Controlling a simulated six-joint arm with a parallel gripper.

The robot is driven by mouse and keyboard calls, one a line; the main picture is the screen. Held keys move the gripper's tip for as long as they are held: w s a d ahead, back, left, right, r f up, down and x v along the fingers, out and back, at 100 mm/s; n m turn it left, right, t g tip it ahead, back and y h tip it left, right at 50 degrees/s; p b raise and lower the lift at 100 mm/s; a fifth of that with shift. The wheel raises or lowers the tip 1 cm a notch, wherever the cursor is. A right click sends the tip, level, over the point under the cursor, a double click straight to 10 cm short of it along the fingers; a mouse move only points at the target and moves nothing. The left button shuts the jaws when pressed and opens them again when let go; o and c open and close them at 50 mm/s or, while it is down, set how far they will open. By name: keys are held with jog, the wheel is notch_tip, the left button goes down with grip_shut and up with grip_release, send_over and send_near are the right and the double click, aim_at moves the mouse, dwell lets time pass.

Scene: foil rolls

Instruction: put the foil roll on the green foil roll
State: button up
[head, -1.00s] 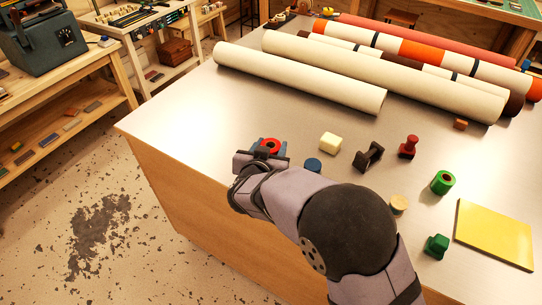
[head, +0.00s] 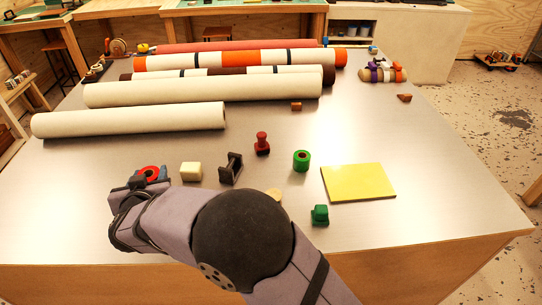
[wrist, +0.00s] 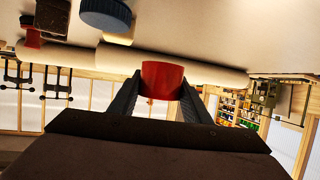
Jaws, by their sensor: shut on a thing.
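My gripper (head: 147,180) is shut on a red foil roll (head: 148,172), at the left near the table's front edge. In the wrist view, which looks upside down, the red roll (wrist: 162,80) sits between the two dark fingers of my gripper (wrist: 160,92). I cannot tell whether the roll is clear of the table. The green foil roll (head: 302,160) stands upright well to the right, its dark round hole facing up. It is apart from my gripper.
A cream block (head: 191,172), a dark bracket-like piece (head: 231,170) and a red stamp-like piece (head: 262,144) stand between the two rolls. A yellow board (head: 358,182) and a green block (head: 320,215) lie to the right. Long cream rolls (head: 130,120) lie behind. A blue disc (wrist: 107,14) shows in the wrist view.

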jog(key=w+d+f+m+h+b, duration=0.1)
jog(key=w+d+m+h+b, duration=0.2)
jog(key=w+d, duration=0.9)
notch_tip(320, 180, up, 7)
jog(key=m+g+h+b, duration=0.2)
jog(key=m+g+h, duration=0.3)
jog(key=m+h, duration=0.55)
send_over(304, 154)
jog(key=shift+n, duration=0.25)
jog(key=shift+f+p, duration=0.35)
jog(key=shift+f, duration=4.6)
jog(key=shift+f, duration=0.1)
jog(key=o, duration=1.1)
jog(key=shift+f, duration=0.1)
